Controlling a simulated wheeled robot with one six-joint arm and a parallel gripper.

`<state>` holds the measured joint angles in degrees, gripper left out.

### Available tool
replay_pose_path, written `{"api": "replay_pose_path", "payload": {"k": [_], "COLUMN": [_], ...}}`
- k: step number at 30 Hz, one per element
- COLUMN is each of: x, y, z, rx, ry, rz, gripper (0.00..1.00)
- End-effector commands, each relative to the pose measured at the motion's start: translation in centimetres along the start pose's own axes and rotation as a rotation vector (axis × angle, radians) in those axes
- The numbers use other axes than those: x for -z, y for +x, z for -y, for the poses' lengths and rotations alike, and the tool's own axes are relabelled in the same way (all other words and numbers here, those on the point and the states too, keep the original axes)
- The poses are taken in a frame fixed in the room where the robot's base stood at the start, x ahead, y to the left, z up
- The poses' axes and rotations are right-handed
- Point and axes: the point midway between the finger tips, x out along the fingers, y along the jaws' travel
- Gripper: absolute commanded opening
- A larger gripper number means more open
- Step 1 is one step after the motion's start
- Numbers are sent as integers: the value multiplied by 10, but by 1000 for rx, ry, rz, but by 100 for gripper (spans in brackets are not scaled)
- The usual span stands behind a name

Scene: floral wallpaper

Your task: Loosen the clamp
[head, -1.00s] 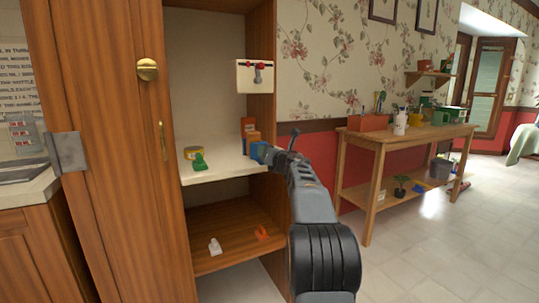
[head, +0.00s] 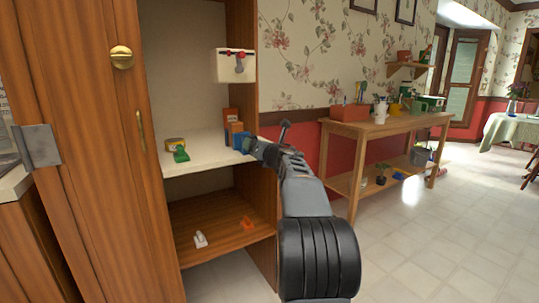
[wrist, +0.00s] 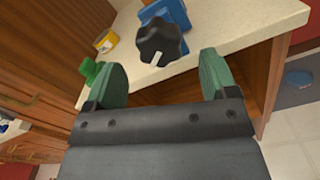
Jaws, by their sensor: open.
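The blue clamp (head: 240,141) stands at the right front of the white cabinet shelf (head: 205,150). The knob lies just beyond the gap between the fingertips, and no contact shows. In the head view my arm reaches to the clamp and partly hides it.
A yellow roll (head: 174,144) and a green object (head: 181,155) lie left on the shelf. An orange box (head: 231,119) stands behind the clamp. The lower shelf (head: 215,240) holds small white and orange objects. A wooden bench (head: 345,128) stands right; the tiled floor between is clear.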

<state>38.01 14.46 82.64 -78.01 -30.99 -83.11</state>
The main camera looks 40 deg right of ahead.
Motion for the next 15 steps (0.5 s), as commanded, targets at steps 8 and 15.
{"api": "replay_pose_path", "payload": {"k": [8, 15], "x": [-1, 0], "y": [-56, -83], "z": [0, 0], "rx": [3, 1], "ry": [0, -1], "rz": [1, 0], "gripper": [79, 79]}}
